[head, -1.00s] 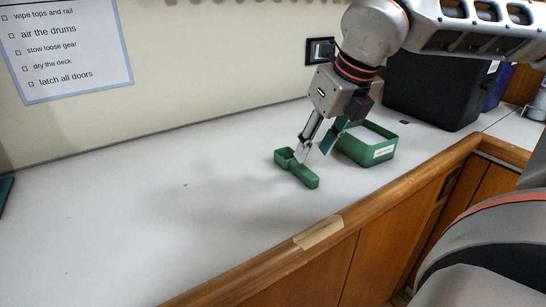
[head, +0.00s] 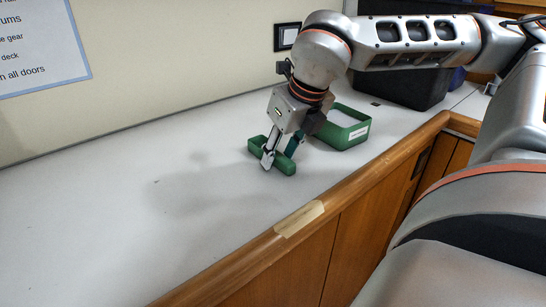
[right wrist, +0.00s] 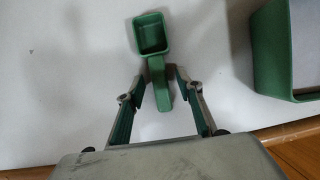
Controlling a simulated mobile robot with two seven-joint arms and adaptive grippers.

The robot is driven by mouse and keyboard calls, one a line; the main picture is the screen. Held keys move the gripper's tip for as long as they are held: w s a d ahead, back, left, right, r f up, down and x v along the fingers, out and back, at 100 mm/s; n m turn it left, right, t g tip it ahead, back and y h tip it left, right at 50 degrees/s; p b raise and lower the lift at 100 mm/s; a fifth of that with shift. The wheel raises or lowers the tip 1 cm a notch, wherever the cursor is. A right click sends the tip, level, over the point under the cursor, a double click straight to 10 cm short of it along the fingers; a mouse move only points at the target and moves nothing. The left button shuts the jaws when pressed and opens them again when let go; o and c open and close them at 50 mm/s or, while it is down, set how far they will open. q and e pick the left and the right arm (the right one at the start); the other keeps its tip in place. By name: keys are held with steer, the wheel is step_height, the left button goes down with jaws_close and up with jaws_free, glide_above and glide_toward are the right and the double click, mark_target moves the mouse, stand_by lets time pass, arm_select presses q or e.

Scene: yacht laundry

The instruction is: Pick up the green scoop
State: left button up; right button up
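The green scoop (head: 257,144) lies on the white counter, with a square cup and a straight handle. In the right wrist view the scoop (right wrist: 152,36) has its cup ahead of the fingers and its handle between them. My right gripper (head: 277,163) is down at the scoop, with one finger on each side of the handle. In the right wrist view the right gripper (right wrist: 158,84) is open, with gaps between both fingers and the handle. My left gripper is not in view.
A green open box (head: 345,130) with a white label and pale contents stands right of the scoop, close to my right gripper. A black bin (head: 405,88) is behind it. The wooden counter edge (head: 300,216) runs along the front. The counter's left side is clear.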

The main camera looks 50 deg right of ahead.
mark_target(280, 156)
steer(key=c, duration=1)
steer(key=shift+r, duration=0.1)
step_height(280, 156, up, 20)
steer(key=shift+f+p, duration=0.1)
steer(key=shift+p, duration=0.95)
steer(key=shift+o, duration=1)
jaws_close()
